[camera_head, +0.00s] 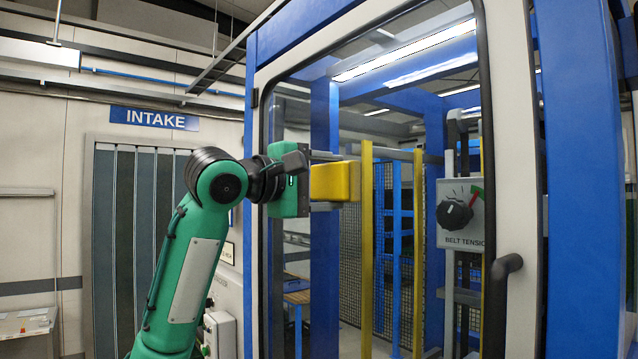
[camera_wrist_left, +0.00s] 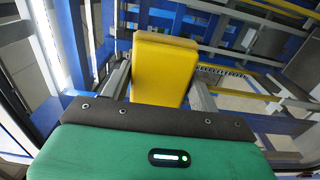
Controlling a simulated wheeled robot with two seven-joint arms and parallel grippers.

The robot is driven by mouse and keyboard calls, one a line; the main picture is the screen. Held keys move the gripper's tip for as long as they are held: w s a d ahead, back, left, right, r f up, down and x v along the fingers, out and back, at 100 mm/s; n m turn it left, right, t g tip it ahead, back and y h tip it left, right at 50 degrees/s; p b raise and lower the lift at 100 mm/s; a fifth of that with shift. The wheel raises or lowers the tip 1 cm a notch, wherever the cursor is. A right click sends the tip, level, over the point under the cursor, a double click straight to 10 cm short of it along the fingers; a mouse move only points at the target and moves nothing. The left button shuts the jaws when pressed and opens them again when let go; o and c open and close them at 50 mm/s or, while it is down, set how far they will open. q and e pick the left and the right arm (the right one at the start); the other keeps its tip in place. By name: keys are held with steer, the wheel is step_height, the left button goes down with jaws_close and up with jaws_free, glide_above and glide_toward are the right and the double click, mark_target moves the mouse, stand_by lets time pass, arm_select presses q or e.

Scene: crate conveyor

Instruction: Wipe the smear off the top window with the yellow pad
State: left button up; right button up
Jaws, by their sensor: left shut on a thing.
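The yellow pad (camera_head: 332,181) is held between the fingers of my left gripper (camera_head: 322,180), which is shut on it. In the left wrist view the yellow pad (camera_wrist_left: 162,68) sits between the two grey fingers of the left gripper (camera_wrist_left: 158,85). The top window (camera_head: 400,120) is the large clear pane in the white door frame, and the pad is in front of its left part. I cannot tell whether the pad touches the glass. No smear can be made out on the pane. My right gripper is not in view.
A white door frame (camera_head: 520,190) with a black handle (camera_head: 507,268) bounds the window on the right. A belt tension dial (camera_head: 455,215) shows through the glass at right. A grey strip curtain (camera_head: 140,230) stands under the INTAKE sign (camera_head: 154,118) at left.

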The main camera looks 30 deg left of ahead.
mark_target(339, 181)
arm_select(q)
steer(key=shift+s+d, duration=0.3)
steer(key=shift+d, duration=0.45)
steer(key=shift+s+d, duration=0.3)
steer(key=shift+d, duration=0.4)
steer(key=shift+s+d, duration=0.25)
steer(key=shift+d, duration=0.3)
steer(key=shift+w+a, duration=0.35)
steer(key=shift+a, duration=0.4)
steer(key=shift+w+a, duration=0.35)
steer(key=shift+a, duration=0.4)
steer(key=shift+w+a, duration=0.2)
steer(key=shift+a, duration=0.3)
steer(key=shift+w+a, duration=0.15)
steer(key=shift+a, duration=0.3)
steer(key=w+a, duration=0.2)
steer(key=a, duration=0.3)
steer(key=shift+a+p, duration=0.3)
steer(key=shift+p, duration=0.15)
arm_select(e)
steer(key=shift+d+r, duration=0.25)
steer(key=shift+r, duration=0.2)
arm_select(q)
steer(key=shift+w+d, duration=0.1)
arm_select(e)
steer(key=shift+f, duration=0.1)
